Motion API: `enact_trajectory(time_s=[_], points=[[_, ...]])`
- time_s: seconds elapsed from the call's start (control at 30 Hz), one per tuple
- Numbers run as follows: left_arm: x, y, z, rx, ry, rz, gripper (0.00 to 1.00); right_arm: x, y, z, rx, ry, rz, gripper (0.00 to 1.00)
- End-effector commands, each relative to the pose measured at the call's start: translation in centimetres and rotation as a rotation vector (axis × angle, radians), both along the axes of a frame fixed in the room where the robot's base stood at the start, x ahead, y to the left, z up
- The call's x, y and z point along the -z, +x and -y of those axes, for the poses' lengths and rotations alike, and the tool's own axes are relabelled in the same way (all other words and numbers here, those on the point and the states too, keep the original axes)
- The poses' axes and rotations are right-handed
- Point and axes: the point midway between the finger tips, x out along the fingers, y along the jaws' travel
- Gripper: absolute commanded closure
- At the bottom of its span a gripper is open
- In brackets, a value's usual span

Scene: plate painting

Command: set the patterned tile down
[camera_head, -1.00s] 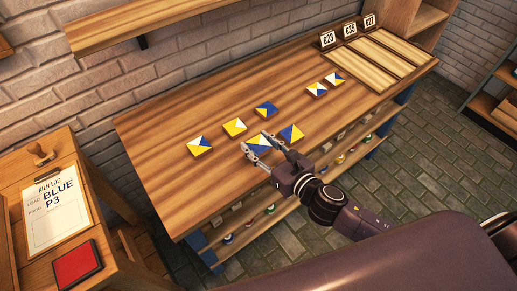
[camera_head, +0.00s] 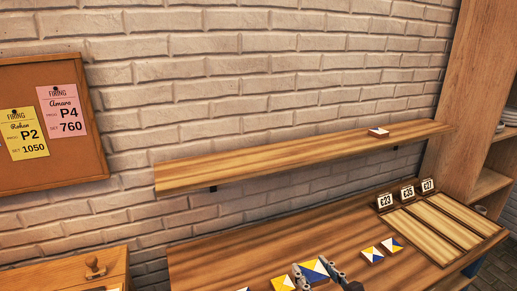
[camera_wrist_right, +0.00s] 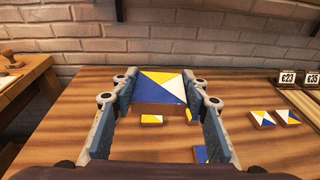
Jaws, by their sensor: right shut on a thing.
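The patterned tile (camera_head: 313,270) has blue, yellow and white triangles on its face. My right gripper (camera_head: 316,275) is shut on it, low in the head view, in front of the bench's back part. In the right wrist view the tile (camera_wrist_right: 158,90) sits between the two fingers (camera_wrist_right: 160,100), face up and tilted toward the camera. It appears raised above the bench (camera_wrist_right: 80,120) and partly covers smaller-looking tiles behind and below it. My left gripper is not in view.
Two tiles (camera_head: 373,254) (camera_head: 391,244) lie near the three pale wooden strips (camera_head: 435,235) with price cards (camera_head: 407,193). A wall shelf (camera_head: 290,161) above the bench carries one tile (camera_head: 378,131) near its right end; its left and middle are bare.

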Motion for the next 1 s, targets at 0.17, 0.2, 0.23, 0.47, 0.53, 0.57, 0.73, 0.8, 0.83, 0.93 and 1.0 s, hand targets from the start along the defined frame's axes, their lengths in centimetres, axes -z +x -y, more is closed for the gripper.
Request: enact_trajectory(time_s=[0.17,0.2,0.23,0.47,0.53,0.57,0.73,0.8,0.83,0.93,1.0], points=[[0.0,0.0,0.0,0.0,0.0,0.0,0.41,0.3,0.8,0.8,0.184,0.014,-0.002,0.85],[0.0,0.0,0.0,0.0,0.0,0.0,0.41,0.3,0.8,1.1,0.235,0.012,-0.001,0.85],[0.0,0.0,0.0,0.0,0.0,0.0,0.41,0.3,0.8,1.3,0.272,0.013,-0.003,0.85],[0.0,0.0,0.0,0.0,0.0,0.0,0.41,-0.3,-0.9,3.0,0.564,0.012,-0.004,0.85],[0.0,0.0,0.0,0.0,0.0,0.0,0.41,-0.6,-1.9,3.4,0.658,0.011,-0.006,0.85],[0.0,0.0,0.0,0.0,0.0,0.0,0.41,-0.7,-2.5,3.5,0.699,0.012,-0.006,0.85],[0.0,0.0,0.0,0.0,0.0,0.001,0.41,-1.5,-6.0,4.2,0.927,0.006,-0.007,0.85],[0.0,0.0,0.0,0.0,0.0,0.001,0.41,-1.9,-7.5,4.4,1.005,0.004,-0.005,0.85],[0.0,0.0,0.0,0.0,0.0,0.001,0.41,-2.0,-8.1,4.4,1.035,0.003,-0.006,0.85],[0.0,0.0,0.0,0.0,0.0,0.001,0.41,-2.3,-9.8,4.4,1.113,0.001,-0.003,0.85],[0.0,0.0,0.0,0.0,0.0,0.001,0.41,-2.4,-10.5,4.4,1.148,0.0,-0.003,0.85]])
